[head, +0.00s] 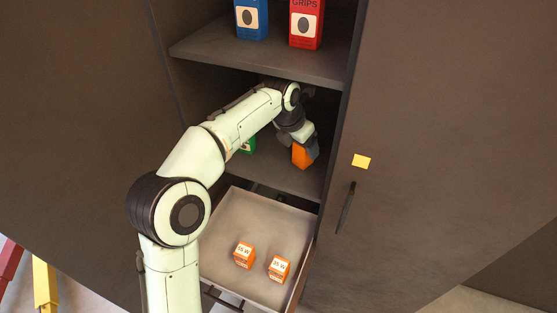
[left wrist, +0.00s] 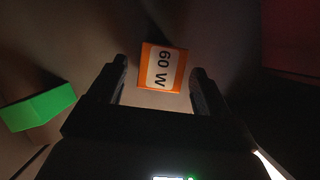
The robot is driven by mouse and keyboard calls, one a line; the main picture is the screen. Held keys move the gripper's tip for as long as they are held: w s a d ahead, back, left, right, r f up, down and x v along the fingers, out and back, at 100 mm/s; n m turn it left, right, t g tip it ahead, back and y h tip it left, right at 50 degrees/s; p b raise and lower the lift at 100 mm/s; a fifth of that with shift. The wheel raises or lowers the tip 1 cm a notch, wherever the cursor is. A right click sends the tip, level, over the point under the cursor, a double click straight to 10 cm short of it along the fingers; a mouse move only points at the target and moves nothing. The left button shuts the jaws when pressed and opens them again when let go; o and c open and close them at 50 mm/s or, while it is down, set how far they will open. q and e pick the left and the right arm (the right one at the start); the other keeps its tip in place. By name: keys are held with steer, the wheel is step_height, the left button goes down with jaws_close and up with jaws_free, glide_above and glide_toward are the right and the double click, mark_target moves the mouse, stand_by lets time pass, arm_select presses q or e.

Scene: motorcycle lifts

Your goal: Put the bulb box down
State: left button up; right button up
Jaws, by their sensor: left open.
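An orange bulb box with a white "60 W" label (left wrist: 162,68) is in the left wrist view, between the two fingers of my left gripper (left wrist: 160,74). The fingers are spread, with a gap on each side of the box. In the head view the orange bulb box (head: 303,155) is at the lower shelf (head: 285,178) of the cabinet, just below my left gripper (head: 304,138). The gripper partly hides it there. My right gripper is not in view.
An open drawer (head: 222,225) below the shelf holds two orange "35 W" boxes (head: 244,255) (head: 279,269). A green box (left wrist: 38,107) stands left of the bulb box. Blue (head: 251,18) and red (head: 306,22) boxes stand on the upper shelf (head: 262,57). A cabinet door with a handle (head: 345,207) is at right.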

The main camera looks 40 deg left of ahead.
arm_select(q)
steer(key=s+a+b, duration=0.1)
steer(key=s+b, duration=0.1)
steer(key=s, duration=0.9)
steer(key=shift+a+f+b, duration=0.2)
steer(key=shift+a+b, duration=0.1)
steer(key=shift+a, duration=0.05)
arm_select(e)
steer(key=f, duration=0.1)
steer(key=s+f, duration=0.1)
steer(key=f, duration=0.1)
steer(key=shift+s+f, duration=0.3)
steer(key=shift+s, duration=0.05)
